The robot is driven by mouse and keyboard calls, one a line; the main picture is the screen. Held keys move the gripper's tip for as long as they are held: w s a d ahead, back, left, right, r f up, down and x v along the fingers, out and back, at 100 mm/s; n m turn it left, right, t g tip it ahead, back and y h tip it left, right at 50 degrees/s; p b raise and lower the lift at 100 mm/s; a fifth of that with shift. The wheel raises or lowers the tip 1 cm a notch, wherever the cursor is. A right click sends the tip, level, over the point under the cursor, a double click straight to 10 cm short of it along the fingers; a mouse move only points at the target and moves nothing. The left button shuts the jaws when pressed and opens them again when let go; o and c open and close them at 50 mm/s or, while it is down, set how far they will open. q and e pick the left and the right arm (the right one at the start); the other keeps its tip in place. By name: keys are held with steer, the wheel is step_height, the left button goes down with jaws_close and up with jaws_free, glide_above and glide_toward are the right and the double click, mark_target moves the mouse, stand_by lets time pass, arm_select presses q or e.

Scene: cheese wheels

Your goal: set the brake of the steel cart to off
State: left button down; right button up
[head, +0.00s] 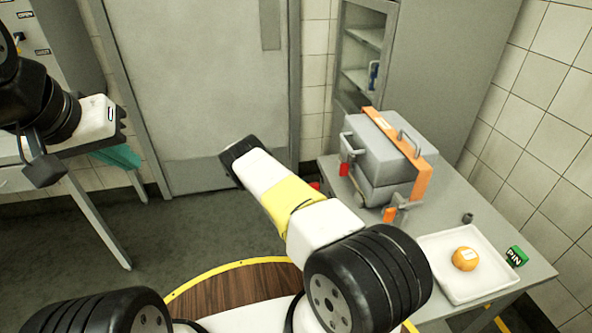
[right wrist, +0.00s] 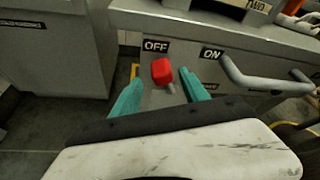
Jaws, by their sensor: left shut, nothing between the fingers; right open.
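The steel cart (head: 500,235) stands at the right in the head view. In the right wrist view its front panel (right wrist: 215,75) carries an OFF label (right wrist: 155,46) and an ON label (right wrist: 212,54). The brake's red knob (right wrist: 162,70) sits just below OFF, its short grey stem running down to the right. My right gripper (right wrist: 160,84) is open, with one teal finger on each side of the knob; contact cannot be told. It is hidden in the head view. My left gripper (head: 122,158) is shut and empty, far left of the cart.
A grey box with an orange strap (head: 424,165) and a white tray (head: 443,288) holding an orange cheese (head: 465,259) are on the cart. A grey bar handle (right wrist: 262,84) juts out right of the knob.

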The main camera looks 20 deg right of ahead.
steer(key=shift+v, duration=1.85)
step_height(320, 180, up, 17)
steer(key=d+m+y, duration=0.2)
steer(key=m+y, duration=0.3)
steer(key=m, duration=0.1)
steer(key=s+a+r+m+t+y, duration=0.1)
steer(key=s+r+m+y, duration=0.25)
steer(key=r, duration=0.45)
steer(key=s+a+r+m+t+y, duration=0.1)
steer(key=s+r+m+y, duration=0.1)
steer(key=s+r, duration=0.45)
steer(key=s+a+r+m+t+y, duration=0.3)
steer(key=s+a+r+m+t, duration=0.1)
steer(key=s+r, duration=0.8)
steer(key=s+a+m+t+y, duration=0.2)
steer(key=s+a+m+t, duration=0.1)
steer(key=s, duration=1)
steer(key=shift+s+a+r+m, duration=0.25)
steer(key=shift+a+m, duration=0.25)
steer(key=shift+m, duration=0.15)
